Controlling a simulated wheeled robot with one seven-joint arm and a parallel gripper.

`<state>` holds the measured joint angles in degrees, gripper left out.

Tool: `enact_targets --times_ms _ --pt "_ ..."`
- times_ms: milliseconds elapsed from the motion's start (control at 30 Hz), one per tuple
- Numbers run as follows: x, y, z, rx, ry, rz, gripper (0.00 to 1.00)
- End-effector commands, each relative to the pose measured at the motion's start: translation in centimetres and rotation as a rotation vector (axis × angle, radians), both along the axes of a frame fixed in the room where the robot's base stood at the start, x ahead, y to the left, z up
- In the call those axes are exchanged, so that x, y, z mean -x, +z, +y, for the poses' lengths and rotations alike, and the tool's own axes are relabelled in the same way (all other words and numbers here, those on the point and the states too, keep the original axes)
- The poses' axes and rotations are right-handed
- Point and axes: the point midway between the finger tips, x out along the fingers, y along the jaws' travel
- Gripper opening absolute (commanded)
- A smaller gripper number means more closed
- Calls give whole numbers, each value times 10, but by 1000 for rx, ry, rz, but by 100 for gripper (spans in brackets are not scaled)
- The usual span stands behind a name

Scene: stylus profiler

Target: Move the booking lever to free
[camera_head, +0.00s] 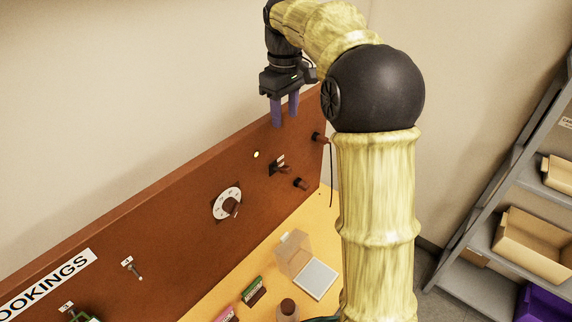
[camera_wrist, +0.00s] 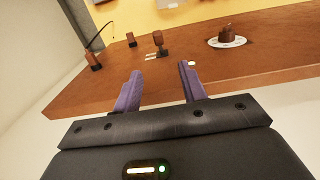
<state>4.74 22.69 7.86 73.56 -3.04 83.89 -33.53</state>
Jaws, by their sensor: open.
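A small lever with a brown handle and black base (camera_head: 279,168) sits on the upright brown panel (camera_head: 180,220), with small white labels beside it; I take it for the booking lever. The label words are too small to read, so I cannot tell which position it is in. The lever also shows in the wrist view (camera_wrist: 158,39), beyond the gap between my fingers. My gripper (camera_head: 285,121) has two purple fingers, open and empty. It is above the lever near the panel's top edge, apart from it. In the wrist view, my fingers (camera_wrist: 160,71) point toward the panel.
A round white dial with a brown knob (camera_head: 229,205) and a small yellow light (camera_head: 256,155) are left of the lever. Brown knobs (camera_head: 300,184) (camera_head: 319,137) are right, one with a hanging black cable. A clear-lidded box (camera_head: 315,278) stands on the yellow bench below.

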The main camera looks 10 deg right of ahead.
Motion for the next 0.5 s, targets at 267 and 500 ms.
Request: enact_targets --times_ms 267,500 --pt "1 -40 -3 1 -6 6 42" --pt "1 -82 -3 0 -6 5 42"
